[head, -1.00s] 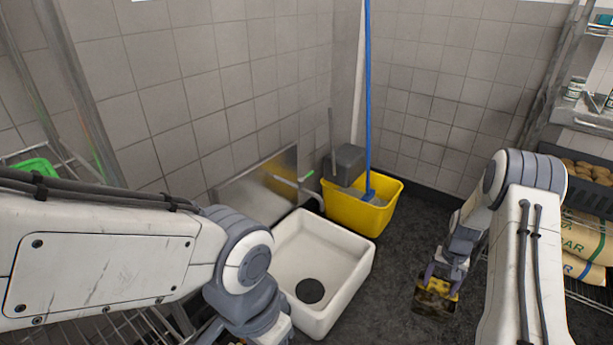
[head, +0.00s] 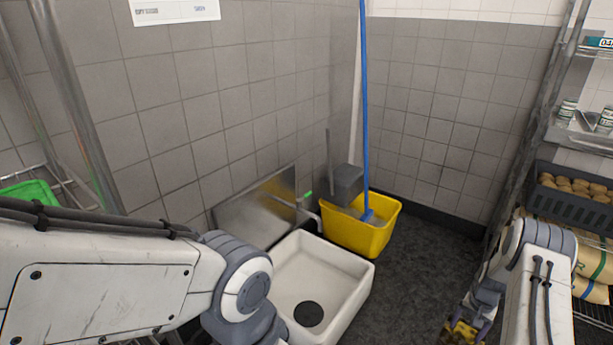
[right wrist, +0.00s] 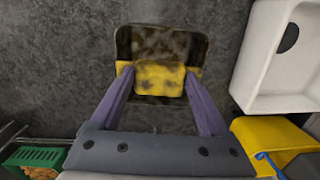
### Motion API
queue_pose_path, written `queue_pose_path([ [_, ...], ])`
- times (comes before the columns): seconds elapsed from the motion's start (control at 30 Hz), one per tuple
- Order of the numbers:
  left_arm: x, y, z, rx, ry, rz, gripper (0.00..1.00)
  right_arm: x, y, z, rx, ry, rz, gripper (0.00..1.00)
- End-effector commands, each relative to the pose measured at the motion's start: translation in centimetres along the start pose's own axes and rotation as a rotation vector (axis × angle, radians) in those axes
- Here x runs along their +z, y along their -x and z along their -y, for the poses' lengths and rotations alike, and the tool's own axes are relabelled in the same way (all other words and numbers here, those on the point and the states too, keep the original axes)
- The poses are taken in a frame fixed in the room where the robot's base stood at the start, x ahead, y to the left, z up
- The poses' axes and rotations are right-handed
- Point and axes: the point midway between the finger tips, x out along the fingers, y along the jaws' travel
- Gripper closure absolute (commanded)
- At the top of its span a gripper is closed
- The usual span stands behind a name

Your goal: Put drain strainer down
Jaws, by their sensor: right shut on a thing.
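The drain strainer (head: 463,332), a grimy brown and yellow piece, is at the bottom right of the head view. In the right wrist view the strainer (right wrist: 160,78) shows a stained yellow block and a wider, mottled dark part beyond it. My right gripper (right wrist: 157,74) is shut on the yellow block, one purple finger on each side. Dark floor shows behind the strainer; its height above the floor cannot be told. The white floor sink (head: 350,292) with a dark round drain (head: 309,314) stands to its left. My left gripper is out of view.
A yellow mop bucket (head: 352,240) with a blue mop handle (head: 363,100) stands behind the sink. A metal panel (head: 250,215) leans by the wall. A shelf with a dark crate (head: 570,196) is at right. Dark floor (head: 425,262) is clear between.

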Motion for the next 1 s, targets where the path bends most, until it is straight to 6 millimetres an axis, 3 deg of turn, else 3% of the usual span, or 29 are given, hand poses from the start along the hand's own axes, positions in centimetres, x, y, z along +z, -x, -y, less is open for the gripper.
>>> queue_pose_path([
  [0.13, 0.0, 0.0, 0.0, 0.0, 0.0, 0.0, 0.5, 1.3, 4.0, 4.0, -0.001, 0.101, -0.007, 1.0],
  [0.23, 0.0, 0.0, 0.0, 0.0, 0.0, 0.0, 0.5, 3.6, 7.6, 7.7, -0.002, 0.203, -0.007, 1.0],
  [0.4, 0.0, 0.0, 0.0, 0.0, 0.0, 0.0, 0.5, 9.5, 13.8, 13.0, -0.002, 0.393, -0.007, 1.0],
  [0.5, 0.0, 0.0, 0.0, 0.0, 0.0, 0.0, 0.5, 13.1, 16.7, 15.0, -0.002, 0.492, -0.007, 1.0],
  [0.8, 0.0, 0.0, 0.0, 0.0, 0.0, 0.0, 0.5, 21.4, 21.7, 17.0, -0.001, 0.691, -0.005, 1.0],
  [0.93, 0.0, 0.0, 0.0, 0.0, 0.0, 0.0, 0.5, 24.3, 23.1, 17.0, -0.001, 0.758, -0.005, 1.0],
  [1.0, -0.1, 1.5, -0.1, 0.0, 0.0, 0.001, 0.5, 24.5, 24.0, 16.9, 0.0, 0.761, 0.0, 1.0],
])
